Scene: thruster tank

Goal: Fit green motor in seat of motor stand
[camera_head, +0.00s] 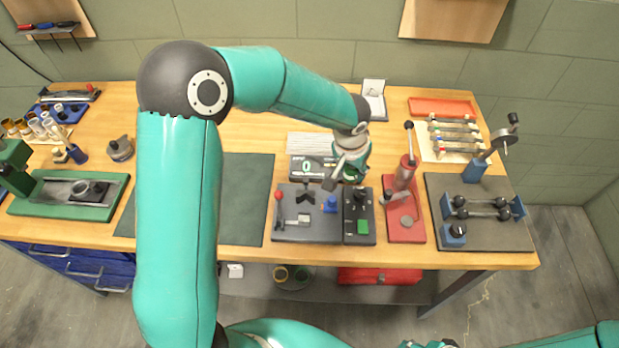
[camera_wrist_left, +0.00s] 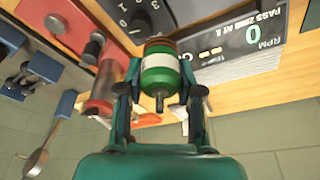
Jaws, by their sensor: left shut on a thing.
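My left gripper (camera_head: 347,170) is shut on the green motor (camera_head: 353,176) above the back of the motor stand. In the left wrist view the motor (camera_wrist_left: 160,72) has a white band and a thin shaft, and sits between the two fingers (camera_wrist_left: 160,92). The motor stand (camera_head: 292,231) is a dark grey plate on the bench, with a red-knobbed lever, a black clamp part and a blue block (camera_head: 330,204). The motor is apart from the plate. I cannot make out the seat clearly. Part of my right gripper (camera_head: 430,343) shows at the bottom edge; its fingers are not clear.
A black control box (camera_head: 359,230) with a dial and green button adjoins the stand; an RPM display (camera_head: 308,168) is behind. A red press (camera_head: 404,228) and a grey board with rollers (camera_head: 485,232) stand right. A dark green mat (camera_head: 245,200) lies left, largely clear.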

